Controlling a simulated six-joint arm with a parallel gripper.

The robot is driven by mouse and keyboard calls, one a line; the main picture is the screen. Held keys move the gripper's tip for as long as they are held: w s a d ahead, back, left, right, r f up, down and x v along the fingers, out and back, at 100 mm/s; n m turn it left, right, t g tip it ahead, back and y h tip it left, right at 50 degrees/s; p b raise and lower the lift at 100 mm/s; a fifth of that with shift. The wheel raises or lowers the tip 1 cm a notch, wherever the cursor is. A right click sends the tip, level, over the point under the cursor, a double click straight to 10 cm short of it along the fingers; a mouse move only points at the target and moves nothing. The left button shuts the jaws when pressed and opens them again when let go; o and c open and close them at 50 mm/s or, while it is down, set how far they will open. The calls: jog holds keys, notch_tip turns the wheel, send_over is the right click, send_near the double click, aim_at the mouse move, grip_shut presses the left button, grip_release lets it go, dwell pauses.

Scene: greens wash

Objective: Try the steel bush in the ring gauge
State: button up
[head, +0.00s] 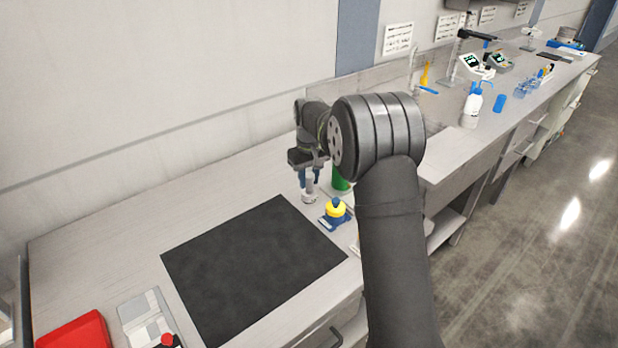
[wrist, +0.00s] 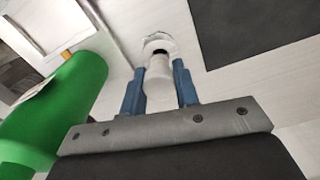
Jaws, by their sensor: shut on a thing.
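My gripper (head: 309,176) points down over the bench, just beyond the far right corner of the dark mat. In the wrist view its two blue fingers (wrist: 159,84) are shut on a pale cylinder, which I take for the steel bush (wrist: 159,72). The bush also shows below the fingers in the head view (head: 309,187). Right at its far end in the wrist view is a pale, ring-like piece (wrist: 158,39), perhaps the ring gauge, with a dark band between them. I cannot tell whether the bush is inside it or only above it.
A green cylinder (head: 341,180) stands close beside my gripper. A blue and yellow item (head: 335,213) sits just in front. The dark mat (head: 255,265) is bare. Bottles and instruments stand far right.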

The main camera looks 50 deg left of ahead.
jog(key=shift+f, duration=0.75)
dwell(1.4)
jog(key=shift+r, duration=0.2)
jog(key=shift+r, duration=0.5)
jog(key=shift+r, duration=0.1)
jog(key=shift+r, duration=2.95)
